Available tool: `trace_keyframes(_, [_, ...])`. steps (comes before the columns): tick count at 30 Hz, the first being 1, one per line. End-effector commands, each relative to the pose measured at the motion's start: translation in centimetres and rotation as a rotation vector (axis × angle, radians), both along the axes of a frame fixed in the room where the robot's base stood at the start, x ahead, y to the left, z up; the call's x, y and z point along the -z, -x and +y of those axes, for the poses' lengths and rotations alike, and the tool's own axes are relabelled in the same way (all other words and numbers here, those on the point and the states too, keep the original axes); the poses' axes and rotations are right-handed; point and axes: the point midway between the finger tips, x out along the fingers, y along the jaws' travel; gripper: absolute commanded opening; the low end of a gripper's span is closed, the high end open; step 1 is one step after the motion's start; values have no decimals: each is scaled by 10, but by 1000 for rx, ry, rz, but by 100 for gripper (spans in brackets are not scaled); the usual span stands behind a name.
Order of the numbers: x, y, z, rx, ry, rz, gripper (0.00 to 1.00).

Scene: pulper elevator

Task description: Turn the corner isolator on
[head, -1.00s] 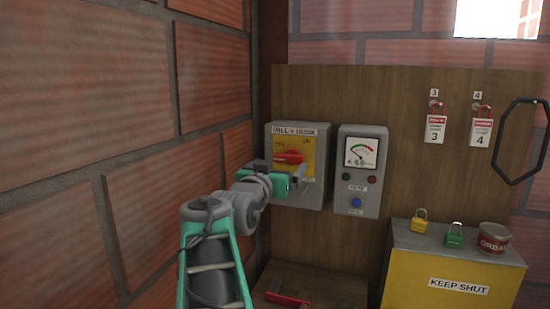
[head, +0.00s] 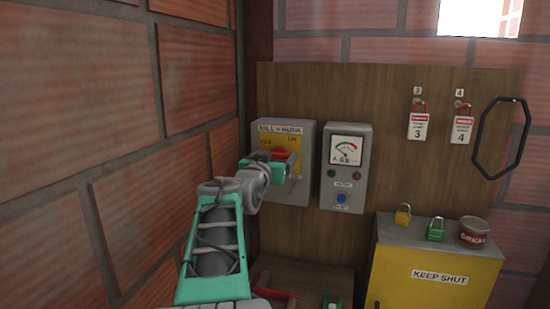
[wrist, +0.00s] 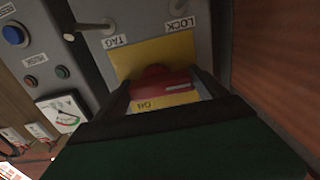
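The corner isolator (head: 297,187) is a grey wall box labelled MILL + HUSK, with a yellow plate and a red handle (head: 280,152). In the wrist view, its red handle (wrist: 160,86) lies crosswise over the yellow plate (wrist: 158,55). My gripper (head: 283,164) is at the box front and hides the lower part of the handle in the head view. In the wrist view, my gripper's (wrist: 163,90) two dark fingers stand apart at either end of the handle. A small gap seems to show on the right; contact is unclear.
A grey meter box (head: 346,170) with a dial and a blue button hangs just right of the isolator. Tagged padlocks (head: 418,120) hang on the board. A yellow cabinet (head: 432,285) stands below right. A brick wall (head: 110,150) is close on the left.

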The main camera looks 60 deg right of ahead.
Motion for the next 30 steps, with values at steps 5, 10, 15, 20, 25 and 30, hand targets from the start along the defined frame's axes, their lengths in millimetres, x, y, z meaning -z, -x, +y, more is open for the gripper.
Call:
trace_keyframes(5, [0, 0, 0, 0, 0, 0, 65])
trace_keyframes(10, [0, 0, 0, 0, 0, 0, 52])
trace_keyframes(15, [0, 0, 0, 0, 0, 0, 38])
trace_keyframes(20, [0, 0, 0, 0, -1, -4, 36])
trace_keyframes(25, [2, 0, 0, 1, -4, -33, 36])
trace_keyframes(30, [5, 0, 0, 1, -15, -108, 36])
